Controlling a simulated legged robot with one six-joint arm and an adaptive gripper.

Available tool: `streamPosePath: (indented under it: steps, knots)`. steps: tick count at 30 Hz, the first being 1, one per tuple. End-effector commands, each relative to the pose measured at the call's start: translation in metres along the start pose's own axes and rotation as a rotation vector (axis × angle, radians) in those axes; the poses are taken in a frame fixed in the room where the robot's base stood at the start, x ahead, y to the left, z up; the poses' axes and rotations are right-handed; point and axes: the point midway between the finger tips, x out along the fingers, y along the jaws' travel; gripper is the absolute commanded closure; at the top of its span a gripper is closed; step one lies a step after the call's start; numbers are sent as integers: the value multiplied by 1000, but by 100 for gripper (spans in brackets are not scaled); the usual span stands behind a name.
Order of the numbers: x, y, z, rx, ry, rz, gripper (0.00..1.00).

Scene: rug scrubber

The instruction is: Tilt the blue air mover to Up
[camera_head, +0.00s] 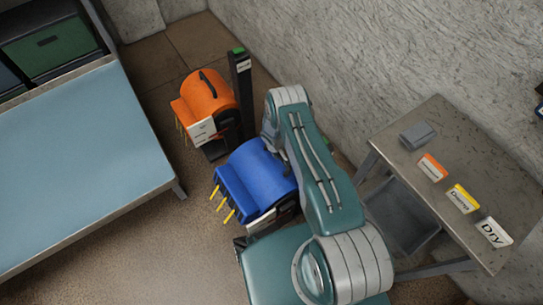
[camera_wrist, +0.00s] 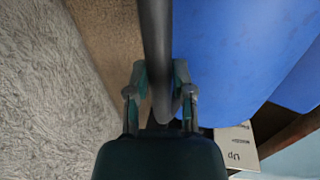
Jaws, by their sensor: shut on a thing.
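The blue air mover (camera_head: 258,178) sits on the floor in the middle of the head view, with its front facing lower left and yellow prongs at its front edge. In the wrist view its blue housing (camera_wrist: 230,60) fills the upper right. My gripper (camera_wrist: 160,95) is shut on a dark bar, seemingly the air mover's handle (camera_wrist: 156,35), which runs up between the fingers. In the head view my arm hides the gripper and the handle. A card reading "Up" (camera_wrist: 236,146) shows beside the housing in the wrist view.
An orange air mover (camera_head: 207,98) stands behind the blue one, beside a dark post (camera_head: 240,85) with a green top. A blue-topped table (camera_head: 75,165) is at left. A metal table (camera_head: 455,140) with "Damp" (camera_head: 462,198) and "Dry" (camera_head: 492,232) cards is at right, near the rough wall.

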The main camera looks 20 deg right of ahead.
Motion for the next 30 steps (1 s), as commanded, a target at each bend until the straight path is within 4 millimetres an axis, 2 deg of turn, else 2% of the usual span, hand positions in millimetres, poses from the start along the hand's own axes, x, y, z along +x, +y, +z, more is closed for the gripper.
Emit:
streamPosePath:
  steps: [1,3,14,15,17,30]
  knots:
    - [4,10,1,7,-2,4,100]
    - [6,14,1,7,-5,7,100]
    - [7,18,-2,3,-1,10,100]
    - [7,17,-3,3,0,10,60]
    - [7,17,-2,3,0,8,35]
    - [5,16,-2,1,-3,9,35]
